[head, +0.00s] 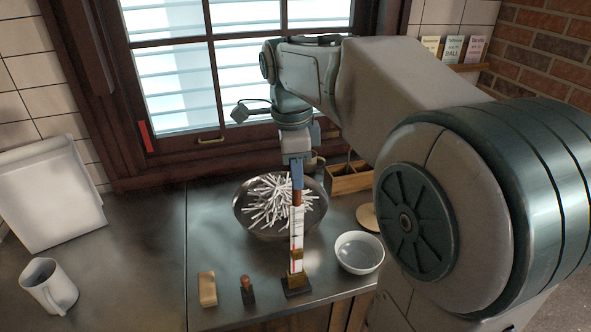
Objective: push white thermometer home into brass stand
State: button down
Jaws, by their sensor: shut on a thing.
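The white thermometer (297,232) stands roughly upright in the head view, with a red line on its face and a brown upper end. Its lower end meets the brass stand (296,280), which sits on a dark base near the counter's front edge. From this view I cannot tell how deep it sits in the stand. My gripper (297,186) points down from above and is shut on the thermometer's upper end. The fingertips are small here and partly merge with the brown end.
A wide metal bowl of white sticks (244,218) is close behind and left of the thermometer. A small white bowl (359,252) is to its right. A white mug (50,287) is far left.

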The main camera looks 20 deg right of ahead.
aim_at(298, 204)
jog(key=shift+f+b, duration=1.7)
jog(key=shift+f, duration=0.8)
dwell(1.4)
jog(key=c, duration=1.3)
grip_release()
jog(key=shift+o, duration=0.2)
jog(key=r, duration=0.9)
jog(key=a+r, duration=0.1)
jog(key=r, duration=0.4)
jog(key=shift+f, duration=0.15)
